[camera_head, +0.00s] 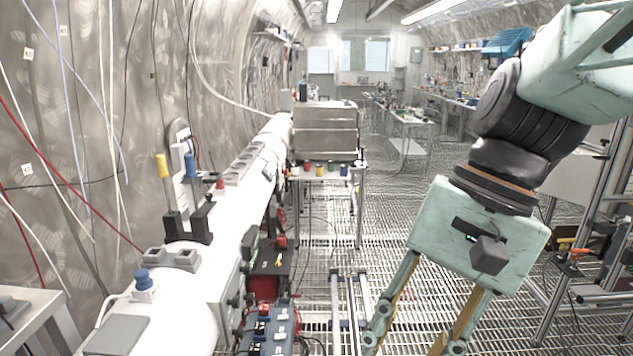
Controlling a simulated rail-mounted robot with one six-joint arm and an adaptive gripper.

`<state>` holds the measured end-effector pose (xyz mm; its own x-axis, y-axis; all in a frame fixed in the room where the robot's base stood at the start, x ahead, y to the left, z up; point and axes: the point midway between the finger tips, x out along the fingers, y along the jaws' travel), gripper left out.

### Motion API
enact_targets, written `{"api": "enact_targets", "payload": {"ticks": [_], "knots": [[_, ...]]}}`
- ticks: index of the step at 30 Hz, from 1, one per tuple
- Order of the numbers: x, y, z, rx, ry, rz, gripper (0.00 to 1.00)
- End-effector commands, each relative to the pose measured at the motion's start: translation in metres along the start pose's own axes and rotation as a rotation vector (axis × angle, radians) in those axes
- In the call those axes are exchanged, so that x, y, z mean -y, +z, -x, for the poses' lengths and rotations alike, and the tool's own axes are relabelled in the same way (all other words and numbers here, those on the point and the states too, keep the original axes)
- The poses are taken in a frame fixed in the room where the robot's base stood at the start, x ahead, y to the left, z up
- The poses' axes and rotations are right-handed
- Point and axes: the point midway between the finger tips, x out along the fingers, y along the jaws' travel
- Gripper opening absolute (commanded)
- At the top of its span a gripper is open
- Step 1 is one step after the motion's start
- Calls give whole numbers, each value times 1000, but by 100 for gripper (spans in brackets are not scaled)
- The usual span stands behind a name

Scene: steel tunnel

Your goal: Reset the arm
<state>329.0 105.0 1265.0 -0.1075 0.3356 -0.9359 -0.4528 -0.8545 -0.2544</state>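My arm comes in from the upper right, with dark round joints and pale teal housings. My gripper (414,340) hangs below the wrist and points down and to the left over the grated floor. Its two fingers are spread apart and run nearly parallel, and the lower frame edge cuts off their tips. Nothing shows between the visible parts of the fingers.
A long white pipe (185,305) carrying switches and sockets runs along the left. Metal boxes (325,130) stand on a stand in the middle. A metal rack (590,215) stands at the right, close to my arm. The grated floor (430,180) between is partly open.

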Motion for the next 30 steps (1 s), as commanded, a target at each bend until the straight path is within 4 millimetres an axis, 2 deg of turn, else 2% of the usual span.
{"api": "enact_targets", "payload": {"ticks": [30], "knots": [[-88, 15, 47, -417, 175, 405, 31]]}}
